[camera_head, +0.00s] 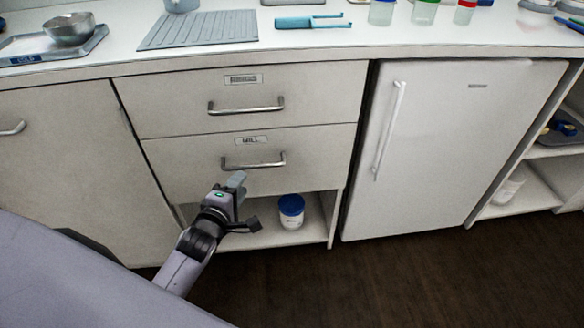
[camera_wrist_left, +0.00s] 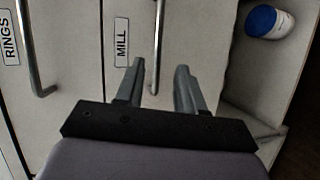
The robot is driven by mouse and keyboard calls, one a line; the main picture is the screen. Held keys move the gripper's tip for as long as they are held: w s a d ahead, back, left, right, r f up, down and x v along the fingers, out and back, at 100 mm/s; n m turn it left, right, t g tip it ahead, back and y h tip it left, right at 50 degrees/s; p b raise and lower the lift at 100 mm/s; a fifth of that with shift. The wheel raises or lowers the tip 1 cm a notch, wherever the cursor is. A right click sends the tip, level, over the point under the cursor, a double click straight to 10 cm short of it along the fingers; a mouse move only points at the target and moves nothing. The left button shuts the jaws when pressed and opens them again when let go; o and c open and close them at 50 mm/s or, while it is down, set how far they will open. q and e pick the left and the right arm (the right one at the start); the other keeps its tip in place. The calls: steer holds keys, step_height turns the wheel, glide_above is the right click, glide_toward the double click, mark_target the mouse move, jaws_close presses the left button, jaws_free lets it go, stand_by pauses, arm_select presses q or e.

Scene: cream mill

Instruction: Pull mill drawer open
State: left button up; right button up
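The MILL drawer (camera_head: 320,150) is the lower of two drawers in the white cabinet, and its front looks flush and shut. Its metal bar handle (camera_head: 253,165) runs across the front below the MILL label (camera_head: 251,141). In the left wrist view the handle (camera_wrist_left: 157,40) appears between the lines of my two fingers, and the label (camera_wrist_left: 121,42) is to its left. My left gripper (camera_head: 246,199) is open and empty, just below the handle in the head view. I cannot tell whether a finger touches the handle. My right gripper is in neither view.
The upper drawer (camera_head: 310,95) has its own handle (camera_head: 246,106). An open shelf (camera_head: 285,236) below holds a white jar with a blue lid (camera_head: 291,211). A white fridge (camera_head: 440,150) stands to the right. The counter (camera_head: 350,40) overhangs above.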

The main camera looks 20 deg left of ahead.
mark_target(254, 168)
arm_select(q)
steer(key=w, duration=0.2)
steer(key=w+n, duration=0.1)
steer(key=shift+w+d+f+b, duration=0.1)
steer(key=shift+w+f+b, duration=0.2)
steer(key=shift+w+b, duration=0.1)
steer(key=b+x, duration=0.1)
steer(key=x, duration=0.4)
steer(key=shift+w+b, duration=0.25)
steer(key=shift+b, duration=0.1)
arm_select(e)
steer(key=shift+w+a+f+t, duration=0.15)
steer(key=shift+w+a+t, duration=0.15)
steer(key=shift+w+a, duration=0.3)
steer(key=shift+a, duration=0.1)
arm_select(q)
jaws_close()
